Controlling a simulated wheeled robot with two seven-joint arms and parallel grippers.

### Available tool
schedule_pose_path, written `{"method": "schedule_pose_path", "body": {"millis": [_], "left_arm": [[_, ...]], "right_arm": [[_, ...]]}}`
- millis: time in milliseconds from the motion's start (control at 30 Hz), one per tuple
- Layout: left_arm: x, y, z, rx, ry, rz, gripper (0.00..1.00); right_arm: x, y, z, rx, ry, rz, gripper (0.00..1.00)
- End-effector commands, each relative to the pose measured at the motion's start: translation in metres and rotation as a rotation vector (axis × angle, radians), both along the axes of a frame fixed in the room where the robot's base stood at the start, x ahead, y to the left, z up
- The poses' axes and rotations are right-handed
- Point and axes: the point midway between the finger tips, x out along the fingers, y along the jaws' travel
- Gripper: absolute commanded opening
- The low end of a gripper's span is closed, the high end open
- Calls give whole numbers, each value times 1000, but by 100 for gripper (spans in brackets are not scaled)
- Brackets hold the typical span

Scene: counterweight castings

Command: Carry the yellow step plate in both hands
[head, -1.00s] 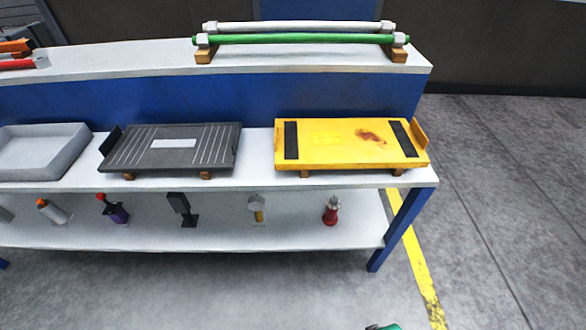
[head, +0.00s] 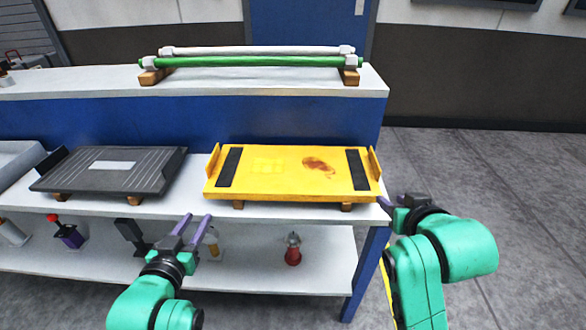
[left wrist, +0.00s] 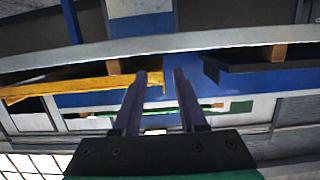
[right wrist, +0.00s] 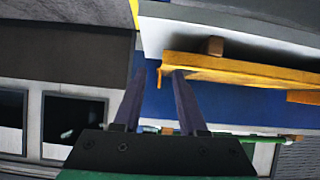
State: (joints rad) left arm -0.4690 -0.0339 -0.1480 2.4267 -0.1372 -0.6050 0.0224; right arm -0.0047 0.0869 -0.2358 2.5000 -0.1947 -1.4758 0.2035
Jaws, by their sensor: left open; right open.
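The yellow step plate (head: 290,170) lies flat on wooden blocks on the middle shelf of the bench, with a black strip near each end and a dark red stain on top. Upright yellow end pieces stand at its left and right ends. My left gripper (head: 200,217) is open and empty, in front of the shelf, left of and below the plate. My right gripper (head: 385,201) is open and empty, just off the plate's right front corner. The plate's edge also shows in the left wrist view (left wrist: 60,85) and in the right wrist view (right wrist: 240,72). Neither gripper touches it.
A dark grey ribbed plate (head: 110,170) lies left of the yellow one. Green and white bars (head: 250,61) rest on the upper shelf. A red bottle-shaped item (head: 293,250) and other small items stand on the lower shelf. Open floor (head: 500,190) lies right of the bench.

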Motion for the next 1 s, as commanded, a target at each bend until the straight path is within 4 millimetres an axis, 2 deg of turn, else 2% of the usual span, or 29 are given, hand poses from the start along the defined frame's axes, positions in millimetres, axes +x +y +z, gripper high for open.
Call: {"method": "schedule_pose_path", "body": {"millis": [33,100,200,433,567,1000], "left_arm": [[5,-1,18,-10,-83,6,41],[8,-1,37,-17,-171,11,41],[9,-1,47,-20,-216,13,41],[9,-1,47,-19,-213,13,41],[19,-2,46,-19,-214,13,41],[103,-6,47,-20,-213,12,41]], "right_arm": [[7,2,24,9,-65,-6,41],[12,3,45,19,-124,-17,41],[14,4,55,24,-150,-21,41],[14,4,53,24,-147,-21,41],[23,3,50,22,-146,-21,41],[100,0,17,22,-144,-20,41]]}}
